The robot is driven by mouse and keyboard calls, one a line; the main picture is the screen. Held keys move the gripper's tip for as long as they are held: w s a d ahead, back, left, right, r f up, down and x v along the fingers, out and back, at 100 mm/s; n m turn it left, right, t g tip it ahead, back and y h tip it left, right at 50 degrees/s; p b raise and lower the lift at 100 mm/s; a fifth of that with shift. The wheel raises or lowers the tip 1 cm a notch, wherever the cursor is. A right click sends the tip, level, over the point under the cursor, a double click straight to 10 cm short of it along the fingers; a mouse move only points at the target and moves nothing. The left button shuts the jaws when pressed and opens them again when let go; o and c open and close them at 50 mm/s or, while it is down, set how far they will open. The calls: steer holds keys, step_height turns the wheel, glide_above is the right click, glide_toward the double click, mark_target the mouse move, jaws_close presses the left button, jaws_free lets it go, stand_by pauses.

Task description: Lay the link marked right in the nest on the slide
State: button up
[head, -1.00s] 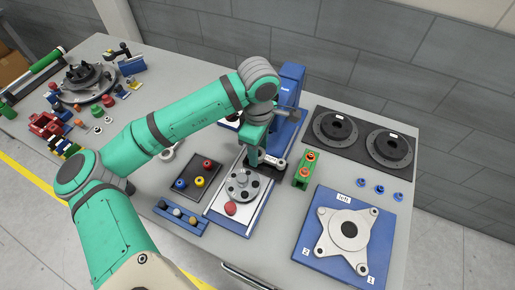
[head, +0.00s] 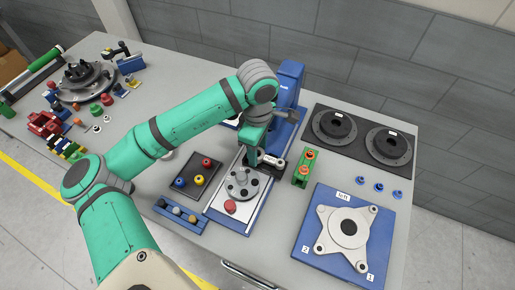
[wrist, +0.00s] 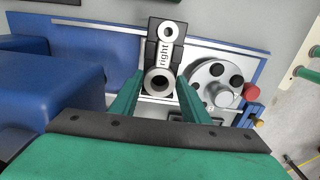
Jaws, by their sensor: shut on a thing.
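The link marked right (wrist: 163,54) is a pale bar with a ring at each end. Its larger ring is between the fingers of my gripper (wrist: 158,84), which is shut on it. The link lines up along the black nest (wrist: 152,50) on the slide (wrist: 215,48), its small ring at the far end. I cannot tell whether it rests fully on the nest floor or just above it. In the head view the link (head: 271,160) shows beside my gripper (head: 253,158), which partly hides it.
A grey round disc with holes (head: 241,184) and a red knob (head: 230,206) are close in front on the slide. A green block with orange parts (head: 303,168) stands to the right. A blue machine (head: 290,85) rises behind. A blue plate marked left (head: 310,245) lies front right.

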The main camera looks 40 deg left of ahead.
steer(key=shift+f, duration=0.4)
steer(key=o, duration=0.6)
steer(key=shift+c, duration=0.2)
steer(key=shift+r, duration=0.1)
steer(key=shift+r, duration=1.4)
steer(key=o, duration=0.6)
steer(key=shift+r, duration=0.15)
